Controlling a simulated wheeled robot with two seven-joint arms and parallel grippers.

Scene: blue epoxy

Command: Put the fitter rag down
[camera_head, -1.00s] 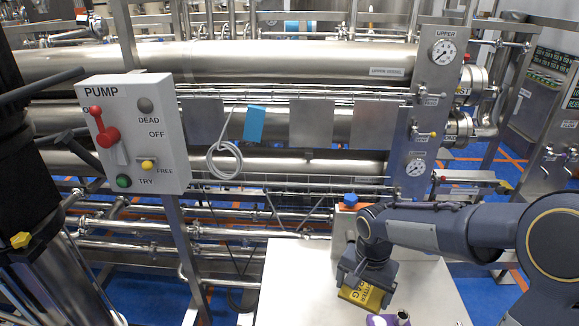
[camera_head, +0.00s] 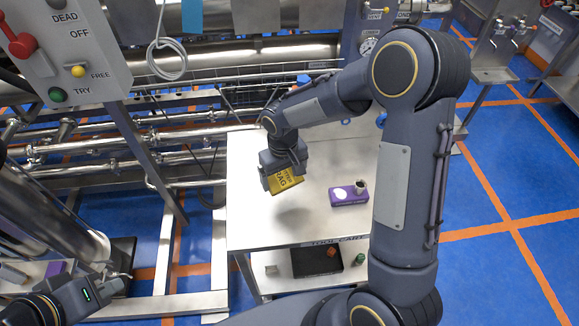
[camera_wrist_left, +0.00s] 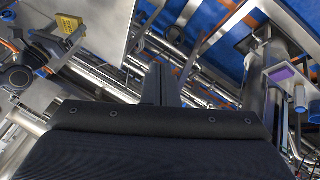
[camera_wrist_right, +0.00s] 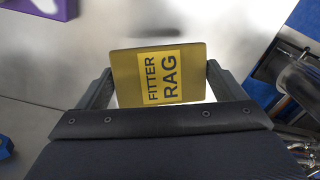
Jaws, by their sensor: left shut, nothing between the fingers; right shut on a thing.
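The fitter rag (camera_head: 287,181) is a yellow-brown, flat block with a FITTER RAG label. My right gripper (camera_head: 280,182) is shut on it and points down over the metal table (camera_head: 250,222). A shadow lies on the table below the rag, which looks held above the top. In the right wrist view the rag (camera_wrist_right: 160,75) sits between both fingers, label facing the camera. My left gripper (camera_head: 118,287) is shut and empty at the lower left, away from the table. The rag also shows small in the left wrist view (camera_wrist_left: 68,23).
A purple block (camera_head: 343,198) with a white patch and a small metal piece stands on the table, right of the rag. The tabletop in front of the rag is bare. A dark tray (camera_head: 316,262) lies on the lower shelf. The pump panel (camera_head: 65,45) is upper left.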

